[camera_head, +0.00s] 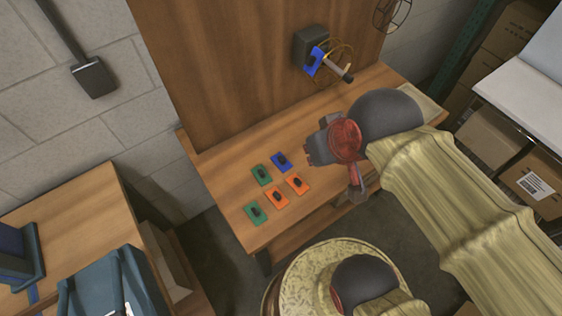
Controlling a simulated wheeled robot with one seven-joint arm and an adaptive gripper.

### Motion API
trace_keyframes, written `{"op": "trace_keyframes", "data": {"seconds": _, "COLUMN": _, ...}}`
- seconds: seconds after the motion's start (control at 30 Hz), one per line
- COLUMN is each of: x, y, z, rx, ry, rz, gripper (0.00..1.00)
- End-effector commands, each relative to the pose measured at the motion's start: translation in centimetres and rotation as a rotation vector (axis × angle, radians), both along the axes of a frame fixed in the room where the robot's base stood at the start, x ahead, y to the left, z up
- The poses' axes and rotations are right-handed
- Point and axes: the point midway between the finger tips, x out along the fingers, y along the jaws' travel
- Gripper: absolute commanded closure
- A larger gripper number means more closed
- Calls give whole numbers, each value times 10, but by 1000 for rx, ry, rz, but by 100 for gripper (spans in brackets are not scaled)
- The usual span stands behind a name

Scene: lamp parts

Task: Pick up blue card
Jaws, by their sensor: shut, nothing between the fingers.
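A blue card (281,161) with a dark knob lies on the wooden bench (228,208), at the upper right of a small group of cards. A second blue piece (312,62) is up at a dark box fixed to the wooden back panel. My gripper (311,151) is a short way to the right of the blue card and apart from it in the picture. It is shut and empty. How high it is above the bench is hard to tell.
Green cards (262,175) and orange cards (298,183) lie close beside the blue card. The dark box (308,44) carries a loop of yellow cable and a rod above the bench. A side table (70,232) with a blue-grey case (108,284) stands at lower left.

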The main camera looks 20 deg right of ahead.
Motion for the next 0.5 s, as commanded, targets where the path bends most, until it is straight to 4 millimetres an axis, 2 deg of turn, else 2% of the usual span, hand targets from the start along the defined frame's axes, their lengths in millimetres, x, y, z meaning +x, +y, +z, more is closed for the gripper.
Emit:
{"op": "trace_keyframes", "data": {"seconds": 0.13, "x": 0, "y": 0, "z": -1, "rx": 0, "ry": 6, "rz": 0, "gripper": 94}}
{"op": "trace_keyframes", "data": {"seconds": 0.2, "x": 2, "y": 0, "z": -8, "rx": 0, "ry": 31, "rz": 1, "gripper": 90}}
{"op": "trace_keyframes", "data": {"seconds": 0.37, "x": 13, "y": 0, "z": -46, "rx": 0, "ry": 178, "rz": 1, "gripper": 81}}
{"op": "trace_keyframes", "data": {"seconds": 0.5, "x": 40, "y": 1, "z": -82, "rx": -2, "ry": 315, "rz": 7, "gripper": 73}}
